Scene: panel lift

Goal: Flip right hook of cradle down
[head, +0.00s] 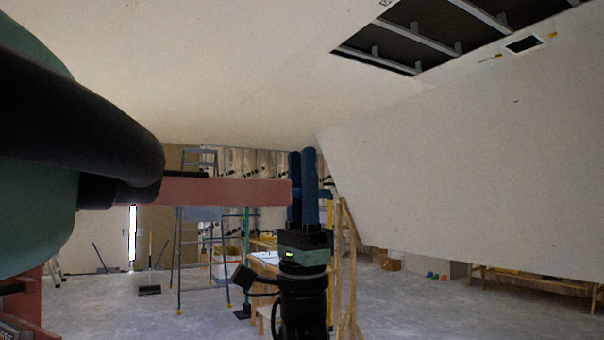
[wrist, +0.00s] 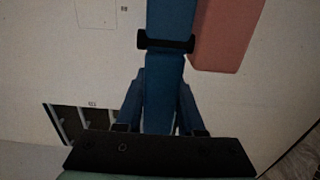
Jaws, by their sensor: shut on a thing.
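The cradle's pinkish-red beam (head: 225,191) runs level across the left half of the head view and ends beside my gripper. The blue hook (head: 310,170) stands upright at the beam's right end. My gripper (head: 303,218) points up from below and is shut on the hook. In the wrist view the hook (wrist: 165,70) runs between my two fingers (wrist: 158,108) and carries a black crosspiece (wrist: 166,42). The beam's end (wrist: 226,35) shows close to the right of the hook. The hook's lower part is partly hidden by my fingers.
A large white slanted surface (head: 480,170) fills the right side, with a dark framed opening (head: 440,35) above. A ladder (head: 200,161), a wooden frame (head: 347,270) and a bench (head: 530,280) stand behind. Grey floor (head: 420,305) is open at right.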

